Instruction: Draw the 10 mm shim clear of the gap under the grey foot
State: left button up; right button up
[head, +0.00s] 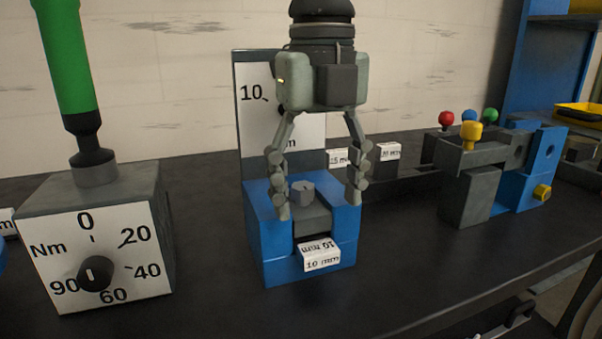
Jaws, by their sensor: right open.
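The 10 mm shim (320,259) shows as a white labelled end at the front of the blue stand (268,238), below the grey foot (313,221). The rest of the shim is hidden under the foot. My left gripper is out of view.
A torque gauge block (150,215) with a green handle (66,55) stands at the left. Behind the stand are a dial plate (255,140) and other labelled shims (389,152). A grey and blue fixture (470,195) with coloured knobs is at the right. The dark bench front (400,285) is clear.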

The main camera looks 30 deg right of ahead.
aim_at(318, 247)
notch_tip(318, 247, down, 6)
jog(key=shift+s, duration=0.15)
jog(key=shift+f, duration=0.4)
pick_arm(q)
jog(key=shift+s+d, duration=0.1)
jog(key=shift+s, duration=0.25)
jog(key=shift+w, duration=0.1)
